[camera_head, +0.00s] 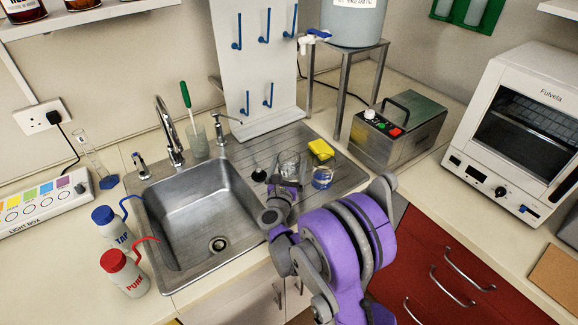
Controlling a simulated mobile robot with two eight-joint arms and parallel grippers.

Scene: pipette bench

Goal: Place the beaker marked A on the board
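The board (257,40) is a white upright panel with blue pegs behind the sink; no beaker hangs on the pegs I can see. A clear glass beaker (289,160) is over the ribbed drainer right of the basin. A second clear beaker (323,177) with a blue band or liquid stands to its right. I cannot read a letter A on either. My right gripper (287,179) points away from me at the near side of the first beaker and overlaps its lower part. Its fingertips are too small and hidden to show whether it grips the glass. My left gripper is out of view.
The steel sink (217,208) has a tall tap (170,135). A yellow sponge (321,149) lies behind the beakers. A steel water bath (397,130) and an oven (520,125) stand right. Red-capped (124,273) and blue-capped (113,228) wash bottles stand left.

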